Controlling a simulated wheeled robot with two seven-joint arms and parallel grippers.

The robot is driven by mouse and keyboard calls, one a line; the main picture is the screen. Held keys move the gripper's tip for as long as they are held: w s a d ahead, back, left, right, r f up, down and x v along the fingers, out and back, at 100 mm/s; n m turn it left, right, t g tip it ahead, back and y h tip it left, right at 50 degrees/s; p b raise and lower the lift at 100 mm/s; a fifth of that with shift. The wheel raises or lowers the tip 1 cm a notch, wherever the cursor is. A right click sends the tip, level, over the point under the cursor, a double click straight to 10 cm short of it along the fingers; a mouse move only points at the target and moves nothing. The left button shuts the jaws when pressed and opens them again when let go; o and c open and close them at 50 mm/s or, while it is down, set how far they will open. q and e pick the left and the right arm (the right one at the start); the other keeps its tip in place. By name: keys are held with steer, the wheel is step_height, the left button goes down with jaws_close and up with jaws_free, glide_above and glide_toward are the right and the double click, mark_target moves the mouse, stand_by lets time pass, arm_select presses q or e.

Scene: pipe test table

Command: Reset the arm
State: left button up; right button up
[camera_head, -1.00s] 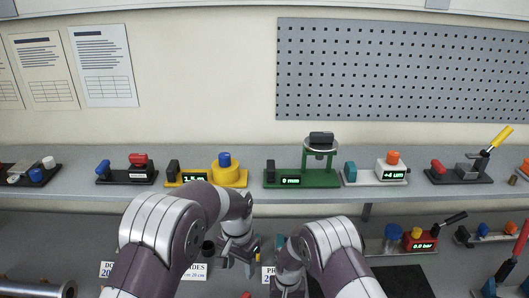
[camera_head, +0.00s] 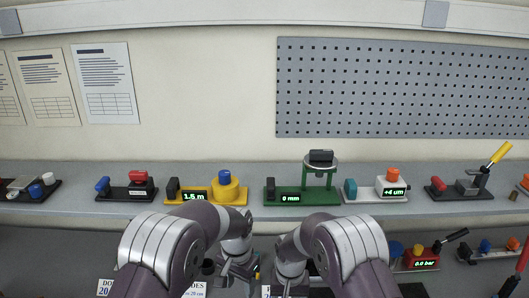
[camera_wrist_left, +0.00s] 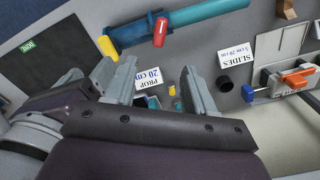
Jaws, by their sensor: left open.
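My left gripper (camera_head: 238,277) is at the bottom centre of the head view, over the lower bench. In the left wrist view its two fingers (camera_wrist_left: 155,90) are spread apart with nothing between them. A white "PROP 20 cm" card (camera_wrist_left: 150,78) lies on the bench beyond the fingers. My right arm (camera_head: 345,245) bends in from the right, beside the left arm. Its wrist reaches the bottom edge of the head view, and the jaws cannot be made out.
The upper shelf (camera_head: 80,205) holds several devices, including a yellow gauge (camera_head: 225,188) and a green stand (camera_head: 318,182). In the left wrist view a blue pipe with a red handle (camera_wrist_left: 160,32) lies beyond the fingers, with a "SLIDES" card (camera_wrist_left: 237,65) to the right.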

arm_select(q)
steer(key=s+a+f+n+b, duration=0.1)
steer(key=s+a+n+b, duration=0.1)
steer(key=s+a, duration=0.2)
steer(key=s+a+f+n+t+b, duration=0.1)
steer(key=s+a+n+b, duration=0.1)
steer(key=s, duration=0.7)
steer(key=s+a+f+n+b, duration=0.1)
steer(key=s+a+b, duration=0.3)
steer(key=s+a, duration=0.2)
steer(key=shift+s+f+n, duration=0.35)
steer(key=shift+s+n, duration=0.05)
steer(key=shift+s, duration=0.2)
arm_select(e)
steer(key=s+d+r, duration=0.1)
steer(key=s+d, duration=0.5)
steer(key=s, duration=0.4)
steer(key=s+d+r+t, duration=0.1)
steer(key=s+d+r, duration=0.1)
steer(key=s+d, duration=0.4)
steer(key=s, duration=0.4)
steer(key=shift+r+n, duration=0.2)
steer(key=shift+n, duration=0.2)
arm_select(q)
steer(key=shift+s, duration=0.1)
